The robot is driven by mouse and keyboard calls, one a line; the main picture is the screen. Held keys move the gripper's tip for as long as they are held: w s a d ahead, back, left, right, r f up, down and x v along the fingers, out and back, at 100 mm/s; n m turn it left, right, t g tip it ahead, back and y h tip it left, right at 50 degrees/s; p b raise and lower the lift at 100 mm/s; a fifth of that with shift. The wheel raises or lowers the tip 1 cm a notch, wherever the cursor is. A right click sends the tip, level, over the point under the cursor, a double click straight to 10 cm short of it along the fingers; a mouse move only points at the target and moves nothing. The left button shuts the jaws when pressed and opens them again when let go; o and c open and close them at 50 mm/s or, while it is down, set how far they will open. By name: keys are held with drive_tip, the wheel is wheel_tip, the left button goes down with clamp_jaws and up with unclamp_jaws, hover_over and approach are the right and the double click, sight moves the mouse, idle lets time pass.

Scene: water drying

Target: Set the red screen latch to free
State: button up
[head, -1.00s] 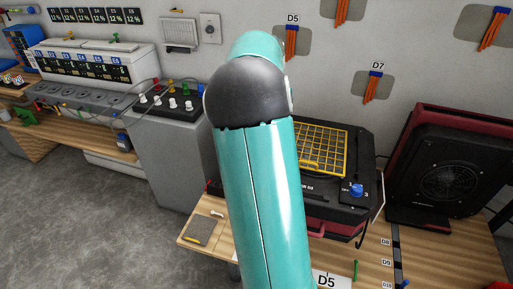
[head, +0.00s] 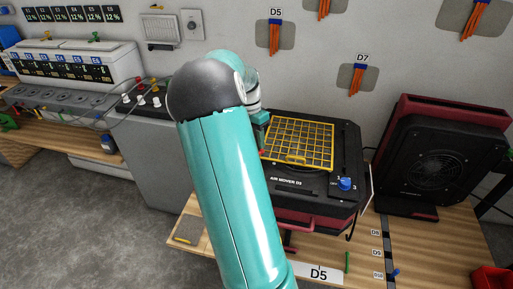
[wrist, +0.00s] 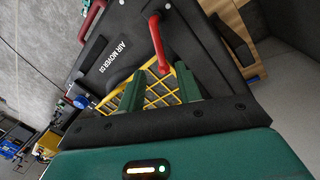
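The air mover (head: 315,192), a black unit with a yellow grid screen (head: 300,142), sits on the wooden bench. The wrist view also shows the yellow screen (wrist: 155,93). A red bent lever, which looks like the screen latch (wrist: 157,42), stands at the unit's edge in the wrist view. Its lower end is just beyond my gripper (wrist: 160,90), near the gap between the green fingers. The fingers are apart with nothing between them; contact with the lever cannot be told. In the head view my arm hides the latch and most of the gripper.
A blue knob (head: 345,184) is on the unit's right front. A red handle (wrist: 91,20) shows in the wrist view. A black and red fan unit (head: 440,165) stands to the right. A grey cabinet (head: 150,165) is to the left.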

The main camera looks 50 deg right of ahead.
drive_tip(key=f, duration=0.4)
drive_tip(key=shift+s, duration=0.3)
clamp_jaws()
